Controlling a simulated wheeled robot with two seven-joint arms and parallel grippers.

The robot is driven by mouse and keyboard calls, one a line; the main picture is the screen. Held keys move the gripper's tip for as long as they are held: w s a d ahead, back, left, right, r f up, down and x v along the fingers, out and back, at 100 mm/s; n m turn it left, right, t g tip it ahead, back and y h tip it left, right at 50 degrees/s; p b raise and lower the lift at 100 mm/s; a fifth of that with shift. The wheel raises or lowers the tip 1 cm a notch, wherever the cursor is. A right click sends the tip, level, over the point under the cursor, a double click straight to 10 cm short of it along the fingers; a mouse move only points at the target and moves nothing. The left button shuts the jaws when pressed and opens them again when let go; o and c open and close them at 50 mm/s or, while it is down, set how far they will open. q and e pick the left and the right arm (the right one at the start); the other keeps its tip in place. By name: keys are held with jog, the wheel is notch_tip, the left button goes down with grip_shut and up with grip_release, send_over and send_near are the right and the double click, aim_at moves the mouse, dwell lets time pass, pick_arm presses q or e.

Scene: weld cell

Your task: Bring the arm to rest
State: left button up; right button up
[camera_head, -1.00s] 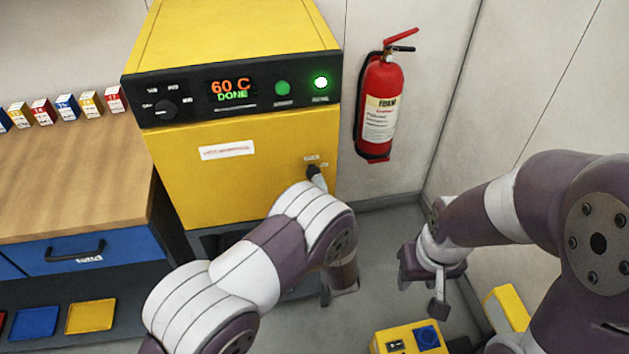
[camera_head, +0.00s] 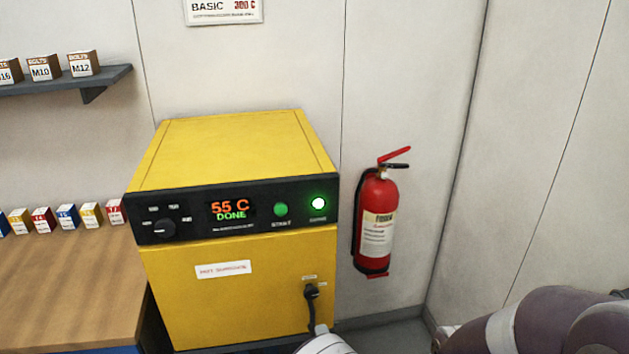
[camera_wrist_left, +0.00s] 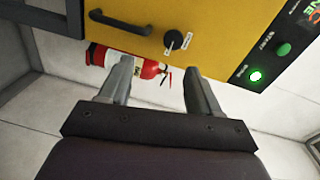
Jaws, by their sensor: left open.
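My left gripper (camera_wrist_left: 158,72) shows in the left wrist view, its two fingers apart with nothing held between them. It points toward the yellow oven (camera_wrist_left: 215,25), whose front fills the top of that view. In the head view only a white piece of my left arm (camera_head: 325,344) shows at the bottom edge, below the oven door's black handle (camera_head: 312,305). My right arm (camera_head: 560,325) shows at the lower right. My right gripper is outside both views.
The oven in the head view (camera_head: 235,150) reads 55 C DONE, with a lit green lamp. A red fire extinguisher (camera_head: 377,215) hangs on the wall to its right. A wooden bench (camera_head: 70,290) with small boxes is at left, below a wall shelf (camera_head: 110,80).

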pick_arm(q)
jog(key=s+d+f+n+g+h, duration=0.35)
jog(key=f+g, duration=0.25)
jog(key=f, duration=0.2)
jog(key=s+a+r+n+g+h, duration=0.1)
jog(key=s+a+n+g, duration=0.2)
jog(key=s+g, duration=0.35)
jog(key=s+a+r+n+g+p, duration=0.1)
jog(key=s+a+r+n, duration=0.2)
jog(key=a+r, duration=0.5)
jog(key=s+a+r+n+g+y+p, duration=0.1)
jog(key=s+a+r+n, duration=0.3)
jog(key=a+r, duration=0.4)
jog(key=a+n+g, duration=0.1)
jog(key=a, duration=0.4)
jog(key=shift+a+r+p, duration=0.15)
jog(key=shift+a+p, duration=0.1)
jog(key=shift+p, duration=0.1)
jog(key=shift+s+y, duration=0.1)
jog(key=shift+y, duration=0.15)
